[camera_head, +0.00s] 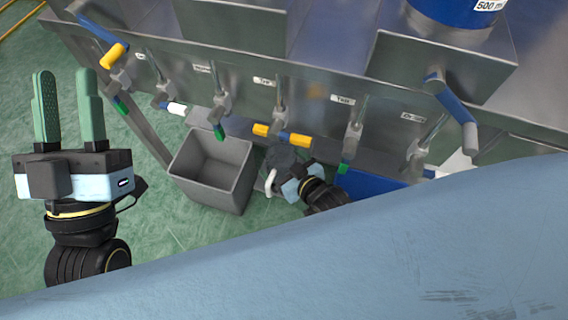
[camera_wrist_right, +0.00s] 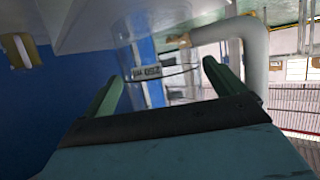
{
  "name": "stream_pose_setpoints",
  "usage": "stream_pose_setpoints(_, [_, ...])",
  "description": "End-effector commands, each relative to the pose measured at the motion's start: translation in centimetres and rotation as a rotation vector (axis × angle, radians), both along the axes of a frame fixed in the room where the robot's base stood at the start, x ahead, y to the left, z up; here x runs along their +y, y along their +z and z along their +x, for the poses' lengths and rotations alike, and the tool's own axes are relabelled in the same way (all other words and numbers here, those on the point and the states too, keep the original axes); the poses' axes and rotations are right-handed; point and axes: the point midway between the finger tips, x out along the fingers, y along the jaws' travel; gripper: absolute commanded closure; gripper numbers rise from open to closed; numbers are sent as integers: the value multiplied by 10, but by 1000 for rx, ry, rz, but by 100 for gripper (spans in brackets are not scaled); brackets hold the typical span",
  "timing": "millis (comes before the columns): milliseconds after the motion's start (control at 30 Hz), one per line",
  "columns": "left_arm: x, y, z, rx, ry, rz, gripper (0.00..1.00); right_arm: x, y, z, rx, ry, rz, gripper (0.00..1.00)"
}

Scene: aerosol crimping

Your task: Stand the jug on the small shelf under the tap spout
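My right gripper (camera_head: 288,180) is shut on the jug; the contact is partly hidden. A tap with a yellow handle (camera_head: 298,139) is close above the jug. The small shelf cannot be made out clearly. My left gripper (camera_head: 68,105) is open and empty at the far left.
A grey open bin (camera_head: 213,170) stands left of the jug. A blue block (camera_head: 365,186) lies to its right. Several taps with coloured handles line the metal bench (camera_head: 315,93). Green floor (camera_head: 165,218) is free at the left. My own pale blue body covers the lower right.

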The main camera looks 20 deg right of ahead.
Motion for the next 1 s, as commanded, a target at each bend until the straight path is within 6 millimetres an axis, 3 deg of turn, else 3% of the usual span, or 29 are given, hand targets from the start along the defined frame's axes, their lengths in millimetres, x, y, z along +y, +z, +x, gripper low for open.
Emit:
stream_pose_setpoints(267, [-1, 1, 2, 17, -1, 5, 64, -1, 4, -2, 1, 0, 0, 5])
stream_pose_setpoints(500, [-4, -13, 13, 210, -3, 61, 64, -10, 17, -27, 2, 0, -1, 5])
stream_pose_setpoints(733, [-1, -53, 27, 454, 15, 138, 64, -17, 24, -46, 1, 0, 0, 5])
stream_pose_setpoints(1000, [8, -101, 29, 738, 34, 223, 64, -25, 34, -70, 1, 0, 0, 5])
